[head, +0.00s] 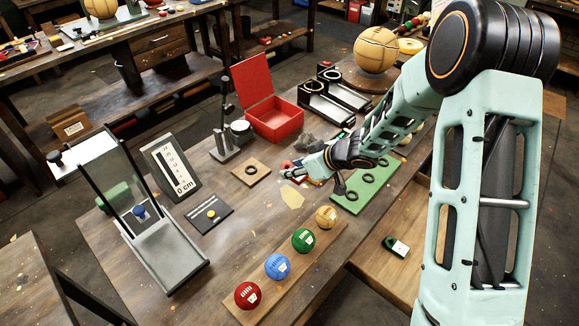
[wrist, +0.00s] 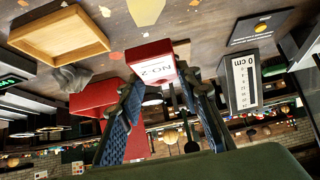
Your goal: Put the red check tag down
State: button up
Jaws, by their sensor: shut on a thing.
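The red check tag (wrist: 150,60), with a white face reading "NO. 2", is between my gripper's fingertips in the wrist view. My gripper (wrist: 160,82) is shut on it with its two blue-padded fingers. In the head view my gripper (head: 303,171) is over the middle of the workbench, with a bit of the red tag (head: 288,164) showing at its tip. The gap between tag and bench top is hard to judge.
An open red box (head: 273,118) stands behind my gripper. A green board with rings (head: 345,200) lies to its right, a ring on a tan square (head: 250,171) to its left. Several leather balls line a wooden strip (head: 327,242) in front. A shallow wooden tray (wrist: 45,62) shows in the wrist view.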

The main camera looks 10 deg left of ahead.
jog(key=s+d+r, duration=0.3)
jog(key=s, duration=0.2)
jog(key=w+d+f+m+t+h+b, duration=0.4)
jog(key=w+d+f+m+h+b, duration=0.15)
jog(key=w+m+b, duration=0.35)
jog(key=s+d+r+m+h+b, duration=0.1)
jog(key=s+r+m+h+b, duration=0.3)
jog(key=r+m+h+b, duration=0.4)
jog(key=shift+m+g+y, duration=0.4)
jog(key=shift+m+y, duration=0.15)
jog(key=shift+m, duration=0.05)
jog(key=w+a+f+b, duration=0.1)
jog(key=w+f, duration=0.2)
jog(key=w, duration=0.1)
jog(key=w+a+f, duration=0.1)
jog(key=w+f, duration=0.3)
jog(key=w+a+f+b, duration=0.1)
jog(key=w+f, duration=0.2)
jog(key=w, duration=0.1)
jog(key=shift+w+a+f+b, duration=0.1)
jog(key=shift+a+f+b, duration=0.15)
jog(key=shift+f+b, duration=0.05)
jog(key=shift+w+a+f, duration=0.1)
jog(key=shift+w+f, duration=0.15)
jog(key=shift+f, duration=0.1)
jog(key=shift+w+f, duration=0.15)
jog(key=shift+f, duration=0.75)
jog(key=shift+w+f, duration=0.1)
jog(key=shift+f, duration=0.8)
